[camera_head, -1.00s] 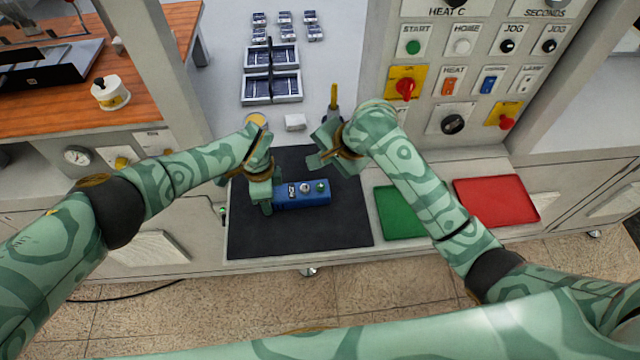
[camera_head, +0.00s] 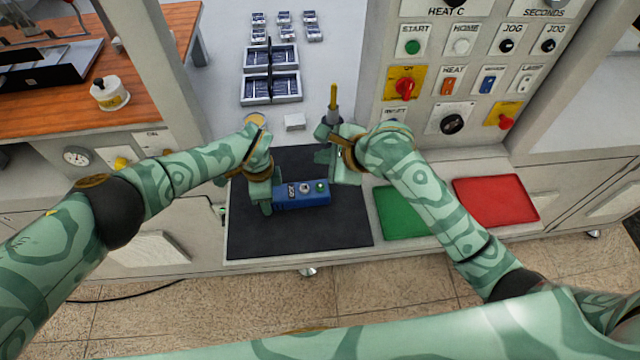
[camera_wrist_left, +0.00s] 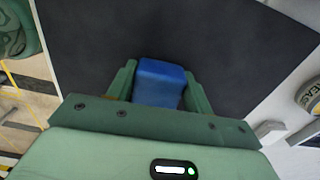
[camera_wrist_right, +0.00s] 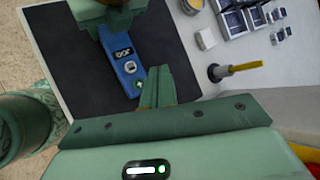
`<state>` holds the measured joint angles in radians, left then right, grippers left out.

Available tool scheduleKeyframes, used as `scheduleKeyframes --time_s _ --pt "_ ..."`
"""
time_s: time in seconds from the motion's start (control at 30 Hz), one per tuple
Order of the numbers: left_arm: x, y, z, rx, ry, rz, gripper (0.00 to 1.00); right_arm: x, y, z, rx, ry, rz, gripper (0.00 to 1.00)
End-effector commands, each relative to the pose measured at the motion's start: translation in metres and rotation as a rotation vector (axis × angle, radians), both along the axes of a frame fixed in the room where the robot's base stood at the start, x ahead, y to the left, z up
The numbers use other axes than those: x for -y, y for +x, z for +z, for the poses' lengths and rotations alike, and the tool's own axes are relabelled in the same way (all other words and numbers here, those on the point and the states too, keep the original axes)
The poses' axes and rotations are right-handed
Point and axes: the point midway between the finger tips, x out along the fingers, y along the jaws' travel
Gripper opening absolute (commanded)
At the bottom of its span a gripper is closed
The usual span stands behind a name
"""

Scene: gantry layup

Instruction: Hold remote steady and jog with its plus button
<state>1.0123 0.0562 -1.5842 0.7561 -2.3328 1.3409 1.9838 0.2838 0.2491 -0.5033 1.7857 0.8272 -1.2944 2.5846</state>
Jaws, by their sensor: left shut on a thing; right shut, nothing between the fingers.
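The blue remote (camera_head: 302,195) lies over the black mat (camera_head: 300,237), with a label, a pale round button and a green button along its top. It also shows in the left wrist view (camera_wrist_left: 160,84) and right wrist view (camera_wrist_right: 125,66). My left gripper (camera_head: 263,203) is shut on the remote's left end, with a finger on each side in the left wrist view. My right gripper (camera_head: 325,165) is shut and empty. Its fingertips sit above and behind the remote's right, green-button end, apart from it.
A dark holder with a yellow-handled tool (camera_head: 333,104) stands just behind my right gripper. A small white block (camera_head: 295,122) and a yellow-topped tin (camera_head: 256,120) are behind the mat. Green (camera_head: 402,213) and red (camera_head: 497,202) trays lie to the right. The mat's front is clear.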

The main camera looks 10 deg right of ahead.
Motion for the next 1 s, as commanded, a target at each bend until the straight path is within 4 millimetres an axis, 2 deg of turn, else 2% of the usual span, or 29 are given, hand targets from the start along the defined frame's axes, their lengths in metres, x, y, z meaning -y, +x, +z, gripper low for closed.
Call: scheduleKeyframes --time_s 0.3,0.5,0.7,1.0 --pt "0.000 0.000 0.000 0.001 -0.001 0.000 0.20 0.000 -0.001 -0.045 -0.003 -0.003 0.000 0.00" --pt "0.000 0.000 0.000 0.001 -0.001 0.000 0.20 0.000 0.000 -0.066 -0.001 -0.001 0.000 0.00" --pt "0.000 0.000 0.000 0.001 -0.001 0.000 0.20 0.000 0.000 -0.076 0.000 -0.001 0.001 0.00" --pt "0.000 0.000 0.000 0.000 -0.001 0.000 0.20 0.000 0.000 -0.076 0.001 -0.001 0.001 0.00"
